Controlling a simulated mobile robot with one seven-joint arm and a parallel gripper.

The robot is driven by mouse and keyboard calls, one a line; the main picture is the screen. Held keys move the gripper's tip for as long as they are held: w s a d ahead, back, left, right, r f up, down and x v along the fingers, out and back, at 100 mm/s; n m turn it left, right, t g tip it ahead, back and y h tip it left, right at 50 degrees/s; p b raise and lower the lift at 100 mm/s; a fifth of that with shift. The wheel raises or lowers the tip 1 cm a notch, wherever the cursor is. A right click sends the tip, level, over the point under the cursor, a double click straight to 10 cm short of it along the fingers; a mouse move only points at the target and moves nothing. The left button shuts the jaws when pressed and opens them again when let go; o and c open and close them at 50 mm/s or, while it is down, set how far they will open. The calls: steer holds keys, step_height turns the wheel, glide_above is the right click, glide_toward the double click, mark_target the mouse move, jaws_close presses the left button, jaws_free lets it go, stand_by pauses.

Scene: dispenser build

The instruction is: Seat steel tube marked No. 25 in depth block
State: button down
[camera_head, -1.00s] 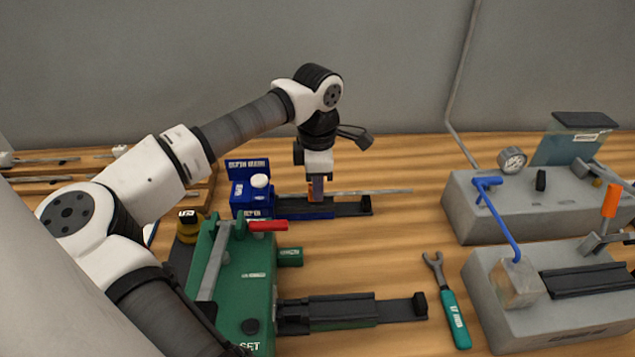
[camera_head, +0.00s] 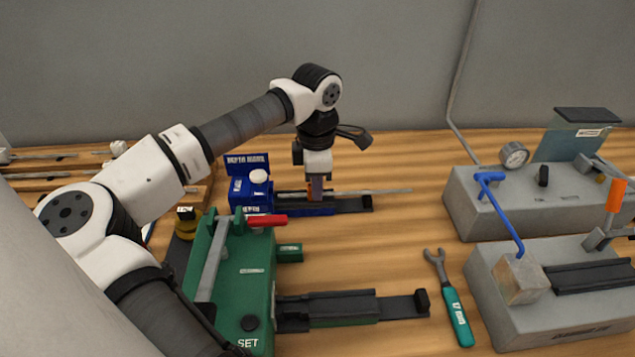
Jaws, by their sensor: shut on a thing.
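The depth block (camera_head: 250,190) is the blue block with a white round knob, standing behind the green fixture. A dark channel with a blue side runs to the right from it. My gripper (camera_head: 317,192) points down over this channel and is shut on the thin steel tube (camera_head: 372,191). The tube lies level along the channel, with its right end sticking out past the channel's end. Its left end is near the block, and I cannot tell whether it is inside. The No. 25 marking is too small to read.
A green fixture (camera_head: 240,285) with a red-handled lever stands in front of the depth block. A teal-handled wrench (camera_head: 455,311) lies at centre right. Two grey fixtures (camera_head: 470,205) fill the right side. A wooden rack (camera_head: 88,165) with rods is at left. Bare wood lies between.

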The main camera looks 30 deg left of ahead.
mark_target(293, 194)
steer(key=shift+s+a+b, duration=0.15)
steer(key=shift+s+a, duration=0.6)
steer(key=shift+a, duration=0.25)
steer(key=shift+s+a+b, duration=0.15)
steer(key=shift+s+a, duration=0.6)
steer(key=shift+a, duration=0.2)
steer(key=c, duration=0.9)
jaws_free()
steer(key=shift+r+p, duration=1.85)
steer(key=shift+r, duration=1.7)
steer(key=shift+f, duration=0.1)
